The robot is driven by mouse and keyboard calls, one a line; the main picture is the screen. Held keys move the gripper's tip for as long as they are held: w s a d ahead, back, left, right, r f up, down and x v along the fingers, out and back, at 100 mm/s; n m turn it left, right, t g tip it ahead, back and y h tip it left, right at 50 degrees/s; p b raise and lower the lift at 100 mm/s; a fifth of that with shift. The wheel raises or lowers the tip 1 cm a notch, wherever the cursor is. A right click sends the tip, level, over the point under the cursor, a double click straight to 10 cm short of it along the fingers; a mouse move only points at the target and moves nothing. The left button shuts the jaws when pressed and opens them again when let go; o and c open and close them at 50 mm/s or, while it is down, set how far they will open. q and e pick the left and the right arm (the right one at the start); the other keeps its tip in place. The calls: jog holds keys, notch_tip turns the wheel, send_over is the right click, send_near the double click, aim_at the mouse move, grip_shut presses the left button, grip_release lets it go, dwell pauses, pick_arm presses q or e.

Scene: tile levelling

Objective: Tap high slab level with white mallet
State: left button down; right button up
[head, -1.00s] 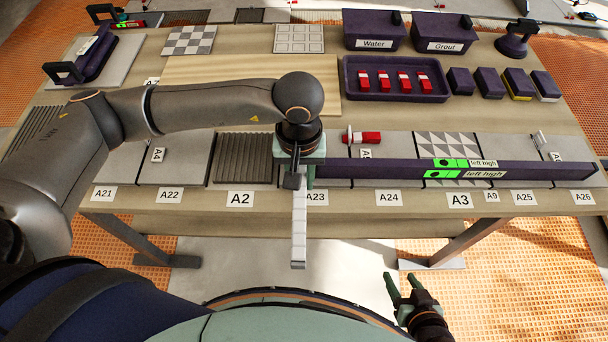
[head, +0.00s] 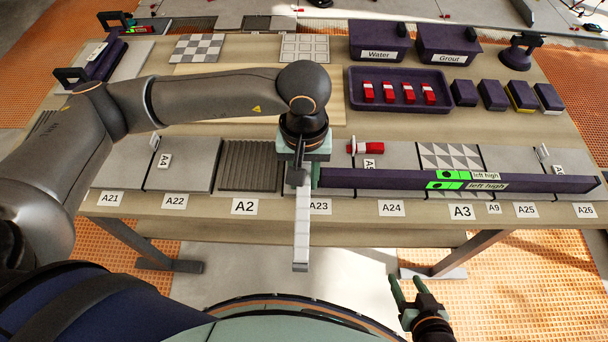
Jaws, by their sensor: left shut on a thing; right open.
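My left gripper (head: 302,172) is shut on a long pale bar (head: 302,225), which looks like the white mallet. The bar points towards me past the table's front edge; its other end is hidden by the gripper. A dark purple level (head: 400,181) lies across the slabs to the right of this gripper. Its green windows (head: 452,180) have black bubbles left of centre and labels reading "left high". Grey slabs (head: 400,155) and a triangle-patterned slab (head: 450,156) lie behind the level. Contact between mallet and slab cannot be told. My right gripper (head: 411,289) is open and empty in front of the table.
A ribbed slab (head: 250,165) lies left of my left gripper. A red-and-white piece (head: 366,148) lies on a slab behind the level. A purple tray (head: 440,102) holds several red clips. Water (head: 378,40) and Grout (head: 447,42) tubs stand at the back.

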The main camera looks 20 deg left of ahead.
pick_arm(q)
notch_tip(320, 180, down, 6)
jog(key=b, duration=0.5)
jog(key=shift+b, duration=0.4)
jog(key=shift+r+p, duration=0.4)
jog(key=shift+r, duration=0.05)
notch_tip(320, 180, up, 5)
jog(key=shift+f+p, duration=0.1)
jog(key=shift+p, duration=1)
pick_arm(e)
jog(key=shift+w+a+f, duration=0.2)
jog(key=shift+a+f, duration=0.45)
jog(key=shift+f, duration=0.1)
pick_arm(q)
jog(key=shift+a, duration=0.1)
pick_arm(e)
jog(key=shift+a, duration=0.15)
